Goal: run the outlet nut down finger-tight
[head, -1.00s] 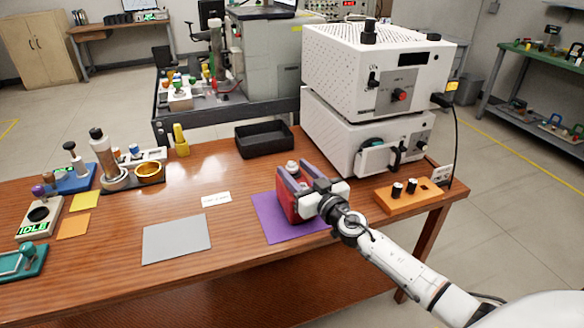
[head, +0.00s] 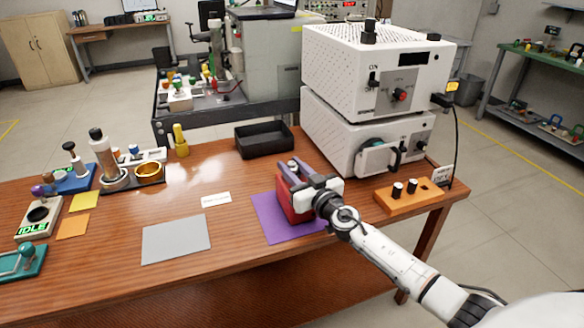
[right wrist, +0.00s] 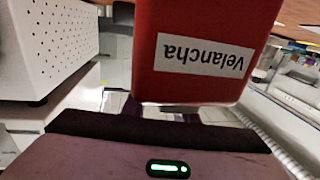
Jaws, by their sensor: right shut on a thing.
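A red box-shaped unit (head: 297,212) stands upright on a purple mat (head: 268,222). In the right wrist view the red unit (right wrist: 205,55) fills the upper middle, with a white label reading "Velancha" upside down. My right gripper (head: 291,171) is over the top of the unit. Its dark fingers are shut on the small silver outlet nut (head: 292,163) at the top, which is mostly hidden between them. The nut's thread and seating are hidden. My left gripper is not in view.
Two stacked white instruments (head: 360,70) stand close behind and right of the unit. An orange block with black knobs (head: 413,196) is to the right. A black tray (head: 264,140) lies behind. A grey mat (head: 177,240) and bare table are to the left.

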